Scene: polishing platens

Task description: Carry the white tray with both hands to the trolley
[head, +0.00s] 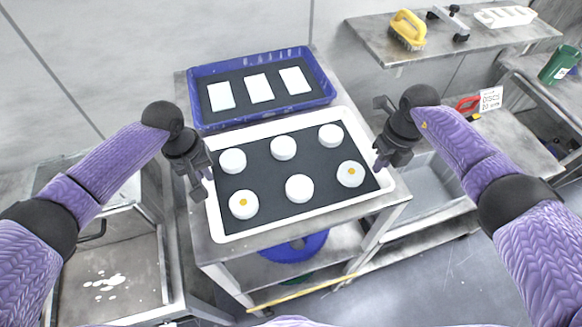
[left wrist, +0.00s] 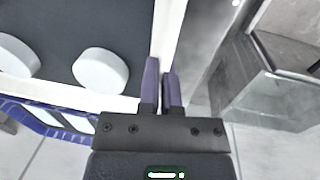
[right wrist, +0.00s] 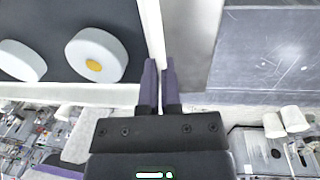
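The white tray (head: 228,226) has a dark mat bearing several round white discs, some with a yellow dot. It is over the front of a metal table (head: 215,252), beside a blue crate; I cannot tell whether it touches the tabletop. My left gripper (head: 204,182) is at the tray's left edge. In the left wrist view its fingers (left wrist: 162,85) are nearly together, with the white rim between them. My right gripper (head: 384,160) is at the right edge. In the right wrist view its fingers (right wrist: 160,85) close on the rim. I cannot tell which furniture is the trolley.
The blue crate (head: 328,88) with white rectangular plates stands behind the tray. A low metal unit (head: 120,265) is at left. A wall shelf (head: 385,52) with a yellow brush (head: 408,30) is at upper right. A metal sink bench is at right. Open floor (head: 440,285) shows at lower right.

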